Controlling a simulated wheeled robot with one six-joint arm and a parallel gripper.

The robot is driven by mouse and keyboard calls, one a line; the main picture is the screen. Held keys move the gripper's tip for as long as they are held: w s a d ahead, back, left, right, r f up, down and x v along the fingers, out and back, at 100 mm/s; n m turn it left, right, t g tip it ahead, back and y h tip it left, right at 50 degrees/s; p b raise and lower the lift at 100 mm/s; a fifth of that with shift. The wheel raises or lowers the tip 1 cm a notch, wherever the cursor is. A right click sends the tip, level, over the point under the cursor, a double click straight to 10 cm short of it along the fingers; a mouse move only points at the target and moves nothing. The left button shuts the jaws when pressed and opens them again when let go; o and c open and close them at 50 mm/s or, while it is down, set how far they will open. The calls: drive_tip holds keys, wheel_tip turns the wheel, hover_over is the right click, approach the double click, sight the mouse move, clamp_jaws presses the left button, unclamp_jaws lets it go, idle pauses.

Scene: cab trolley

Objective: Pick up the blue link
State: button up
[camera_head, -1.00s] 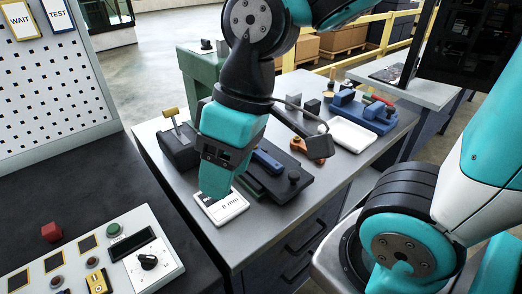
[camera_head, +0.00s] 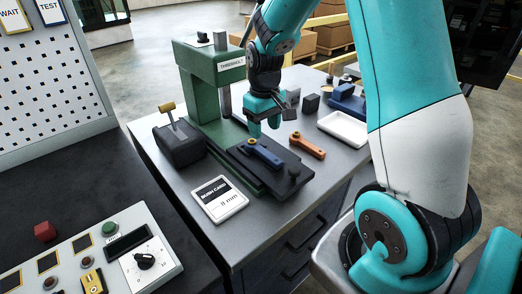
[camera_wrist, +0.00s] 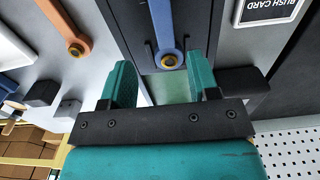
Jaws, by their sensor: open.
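The blue link (camera_head: 266,155) lies on the dark fixture plate (camera_head: 285,186) at the foot of the green press. It also shows in the wrist view (camera_wrist: 164,28), with its brass-bushed ring end near the fingertips. My gripper (camera_head: 256,128) points down just above the link's far end. It is open and empty. In the wrist view the two teal fingers (camera_wrist: 163,72) stand apart, one to each side of the ring end in the picture. I cannot tell the exact height gap between fingertips and link.
An orange link (camera_head: 307,146) lies right of the plate. The green press (camera_head: 203,92) stands behind. A bush card (camera_head: 219,199) lies in front, a dark box with a lever (camera_head: 180,147) at left. A white tray (camera_head: 343,128) and dark blocks are further right.

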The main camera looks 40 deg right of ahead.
sight(262, 149)
drive_tip(key=shift+a+f+p, duration=0.15)
drive_tip(key=shift+f+p, duration=0.15)
drive_tip(key=shift+f, duration=1.5)
drive_tip(key=shift+a+f+p, duration=0.1)
drive_tip(key=shift+f+p, duration=0.2)
drive_tip(key=shift+f, duration=1.45)
drive_tip(key=shift+w, duration=0.1)
clamp_jaws()
